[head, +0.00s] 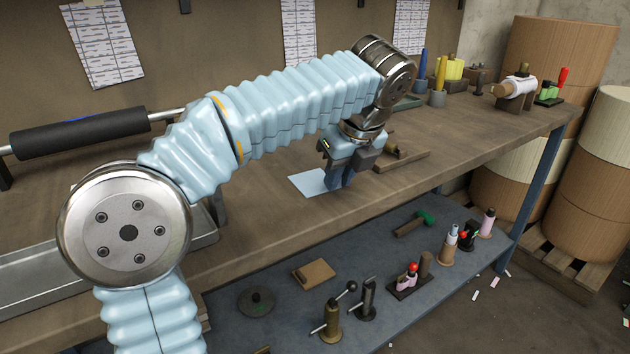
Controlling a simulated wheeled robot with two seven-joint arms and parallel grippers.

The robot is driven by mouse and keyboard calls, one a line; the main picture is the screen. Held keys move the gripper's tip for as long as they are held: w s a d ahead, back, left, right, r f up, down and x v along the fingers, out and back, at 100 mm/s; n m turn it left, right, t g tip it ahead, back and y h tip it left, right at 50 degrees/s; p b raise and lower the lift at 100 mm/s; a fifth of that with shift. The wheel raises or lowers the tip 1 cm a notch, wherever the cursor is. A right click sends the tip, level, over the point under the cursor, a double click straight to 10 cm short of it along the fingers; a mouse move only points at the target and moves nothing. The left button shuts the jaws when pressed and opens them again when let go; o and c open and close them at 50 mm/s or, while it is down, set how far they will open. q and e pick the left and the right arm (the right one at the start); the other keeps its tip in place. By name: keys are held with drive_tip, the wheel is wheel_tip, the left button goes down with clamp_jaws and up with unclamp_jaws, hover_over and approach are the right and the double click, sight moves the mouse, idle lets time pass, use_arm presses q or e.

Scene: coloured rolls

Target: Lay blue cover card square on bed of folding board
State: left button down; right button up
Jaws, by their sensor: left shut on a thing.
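The blue cover card (307,183) is a flat light-blue sheet low over the wooden workbench, near the middle of the head view. My left gripper (339,183) points down and is shut on the card's right part; its fingers hide that end. I cannot tell whether the card touches the bench. A flat brown board (408,160) lies just right of the gripper, partly hidden by it; it may be the folding board, but I cannot tell. My right gripper is not in view.
The workbench (250,240) is clear in front of the card. Tools and a yellow item (452,69) stand at the back right. A lower shelf (400,290) holds several small tools. A metal tray (30,270) and a black roller (80,132) are at left.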

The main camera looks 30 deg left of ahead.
use_arm(q)
wheel_tip(320, 180, up, 3)
drive_tip(key=p, duration=0.3)
drive_tip(key=shift+r, duration=1.5)
